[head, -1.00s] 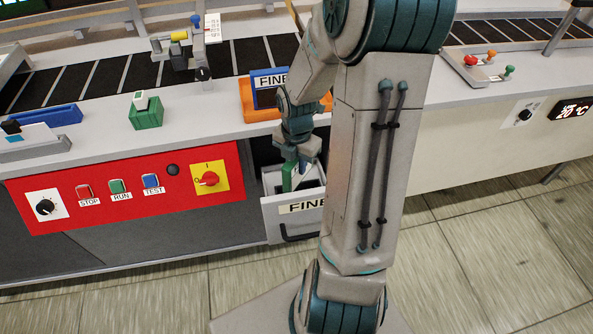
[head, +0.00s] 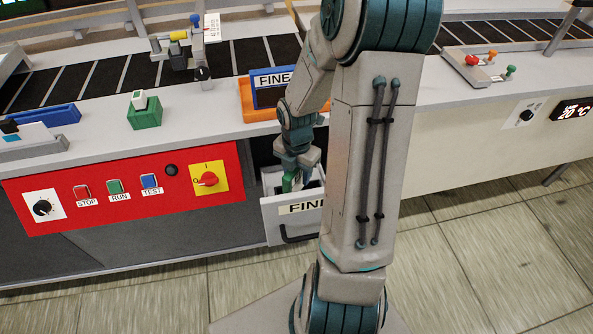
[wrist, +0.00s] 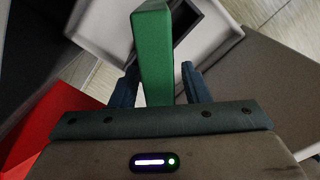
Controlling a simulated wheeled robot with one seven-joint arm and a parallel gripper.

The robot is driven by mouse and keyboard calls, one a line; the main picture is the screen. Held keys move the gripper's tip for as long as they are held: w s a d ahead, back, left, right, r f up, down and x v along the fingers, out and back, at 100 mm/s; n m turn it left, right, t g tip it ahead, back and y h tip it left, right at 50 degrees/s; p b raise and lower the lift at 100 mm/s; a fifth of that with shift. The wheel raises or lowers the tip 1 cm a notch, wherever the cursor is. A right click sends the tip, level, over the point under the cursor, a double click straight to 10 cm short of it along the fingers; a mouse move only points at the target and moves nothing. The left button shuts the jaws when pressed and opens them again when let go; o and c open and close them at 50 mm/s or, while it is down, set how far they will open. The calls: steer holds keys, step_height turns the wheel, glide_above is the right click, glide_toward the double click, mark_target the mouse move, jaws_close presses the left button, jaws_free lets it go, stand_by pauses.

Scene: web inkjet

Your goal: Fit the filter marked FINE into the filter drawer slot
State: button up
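My gripper (wrist: 160,80) is down at the pulled-out drawer. Its fingers are apart, one on each side of an upright green block (wrist: 152,50); a gap shows on the block's right. The green block also shows in the head view (head: 289,182), standing in the drawer; whether it is a filter I cannot read. The drawer (head: 275,222) has a white front labelled FINE. A blue panel marked FINE (head: 272,78) stands upright in an orange holder (head: 258,114) on the counter. The drawer's inside is partly hidden by my gripper.
A red control panel (head: 125,200) with buttons and a yellow switch lies left of the drawer. On the counter are a green holder with a white piece (head: 144,115) and a blue tray (head: 48,117). The floor before the drawer is clear.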

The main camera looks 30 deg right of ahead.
step_height(320, 180, up, 12)
steer(key=p, duration=0.3)
steer(key=shift+r, duration=0.25)
steer(key=s+a+r+m+t, duration=0.1)
steer(key=s+a+r+m, duration=0.3)
steer(key=m, duration=0.8)
steer(key=s+a+r+m+t, duration=0.1)
steer(key=s+a+r+m, duration=0.4)
steer(key=m, duration=0.6)
steer(key=shift+s+a+r+m, duration=0.25)
steer(key=shift+s+a+m, duration=0.15)
steer(key=shift+s+a, duration=0.95)
